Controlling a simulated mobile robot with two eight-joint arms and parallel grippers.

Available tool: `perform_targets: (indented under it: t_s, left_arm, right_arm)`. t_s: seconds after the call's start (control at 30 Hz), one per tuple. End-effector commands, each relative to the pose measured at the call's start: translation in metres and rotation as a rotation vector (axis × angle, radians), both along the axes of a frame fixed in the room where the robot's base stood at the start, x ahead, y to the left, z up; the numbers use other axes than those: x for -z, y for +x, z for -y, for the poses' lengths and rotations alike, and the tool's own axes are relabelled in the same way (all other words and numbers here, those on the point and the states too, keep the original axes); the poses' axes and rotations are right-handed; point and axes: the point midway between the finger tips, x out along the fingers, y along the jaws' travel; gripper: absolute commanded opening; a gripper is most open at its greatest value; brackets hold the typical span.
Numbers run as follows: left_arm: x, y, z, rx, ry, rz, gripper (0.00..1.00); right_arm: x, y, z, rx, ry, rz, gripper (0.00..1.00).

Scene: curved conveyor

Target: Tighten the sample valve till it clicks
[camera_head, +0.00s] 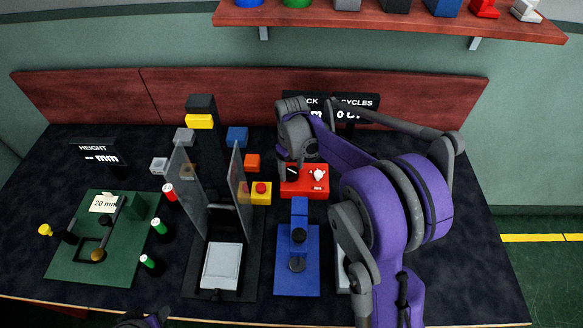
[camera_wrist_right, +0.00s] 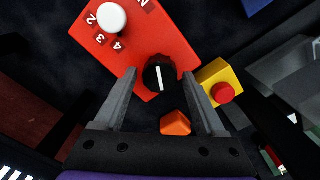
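A red box (camera_head: 304,181) stands on the dark table, right of centre. The right wrist view shows a black knob (camera_wrist_right: 158,73) with a white pointer line at one edge of the red box (camera_wrist_right: 120,52). A white round knob (camera_wrist_right: 112,17) with printed numbers beside it is on the same box. Which knob is the sample valve is not labelled. My right gripper (camera_wrist_right: 162,76) is open, its fingertips on either side of the black knob, with gaps visible. In the head view my right arm hangs over the box and partly covers it. My left gripper does not show.
A yellow block with a red button (camera_head: 261,189) and an orange block (camera_head: 252,162) stand close beside the red box. Clear upright panels (camera_head: 238,190) stand left of it. A blue fixture (camera_head: 298,279) is in front. A green gauge board (camera_head: 100,265) lies left.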

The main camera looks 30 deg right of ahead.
Motion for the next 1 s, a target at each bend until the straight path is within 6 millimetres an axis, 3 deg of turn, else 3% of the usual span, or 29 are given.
perform_targets:
  t_s: [0.03, 0.37, 0.53, 0.8, 1.0]
  left_arm:
    - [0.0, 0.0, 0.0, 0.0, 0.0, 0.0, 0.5]
    - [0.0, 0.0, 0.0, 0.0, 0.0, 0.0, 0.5]
    - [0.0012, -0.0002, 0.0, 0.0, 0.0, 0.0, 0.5]
    - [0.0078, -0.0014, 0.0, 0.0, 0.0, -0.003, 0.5]
    - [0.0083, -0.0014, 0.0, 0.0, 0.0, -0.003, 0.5]
  right_arm:
    - [-0.0001, 0.0, 0.0, 0.0, 0.0, 0.0, 0.61]
    - [-0.0003, -0.0001, 0.0, 0.0, 0.0, 0.0, 0.02]
    - [0.0, -0.0002, 0.0, 0.029, 0.0, 0.0, 0.0]
    - [0.0004, -0.0004, 0.0004, 0.283, 0.0, 0.0, 0.0]
    - [-0.0003, -0.0002, 0.0006, 0.353, 0.0, 0.0, 0.0]
